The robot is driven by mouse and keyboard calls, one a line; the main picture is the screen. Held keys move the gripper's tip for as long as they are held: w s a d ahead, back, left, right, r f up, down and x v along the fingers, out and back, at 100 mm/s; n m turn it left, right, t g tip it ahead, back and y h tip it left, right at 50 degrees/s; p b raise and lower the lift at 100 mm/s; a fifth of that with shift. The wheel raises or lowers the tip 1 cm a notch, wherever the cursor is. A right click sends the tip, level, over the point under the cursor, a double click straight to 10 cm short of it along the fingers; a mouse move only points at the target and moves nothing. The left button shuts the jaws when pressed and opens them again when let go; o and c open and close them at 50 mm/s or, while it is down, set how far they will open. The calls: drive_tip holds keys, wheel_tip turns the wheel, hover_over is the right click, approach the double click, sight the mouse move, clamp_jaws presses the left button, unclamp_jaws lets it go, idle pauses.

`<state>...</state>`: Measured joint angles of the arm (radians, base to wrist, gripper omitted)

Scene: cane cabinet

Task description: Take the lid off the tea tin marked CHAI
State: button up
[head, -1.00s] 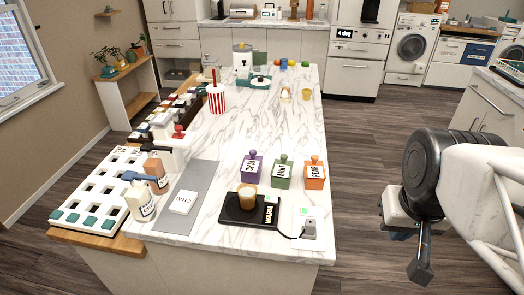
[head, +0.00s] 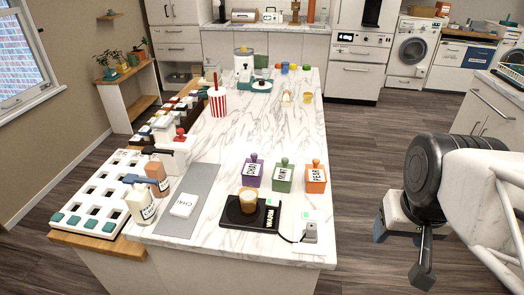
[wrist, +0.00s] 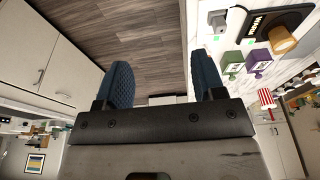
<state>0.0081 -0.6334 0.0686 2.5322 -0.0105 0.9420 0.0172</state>
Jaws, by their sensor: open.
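The purple tea tin marked CHAI (head: 253,172) stands upright on the marble counter, leftmost of three tins, with its knobbed lid (head: 253,158) on. Beside it stand a green tin marked MINT (head: 283,177) and an orange tin marked PEAR (head: 315,178), both lidded. My gripper (head: 385,225) is off the counter's right side, apart from the tins. In the wrist view, my gripper (wrist: 163,82) has its two blue fingers wide apart, with nothing between them but floor behind. The purple tin (wrist: 260,60) and the green tin (wrist: 232,64) show there to the right of the fingers.
A black warmer (head: 238,215) with a brown cup (head: 248,200) stands in front of the tins, its cord running to a socket block (head: 310,232). A white CHAI card (head: 184,204) lies on a grey mat (head: 202,180). Bare marble lies behind the tins.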

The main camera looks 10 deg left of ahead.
drive_tip(key=o, duration=0.6)
drive_tip(key=shift+o, duration=0.2)
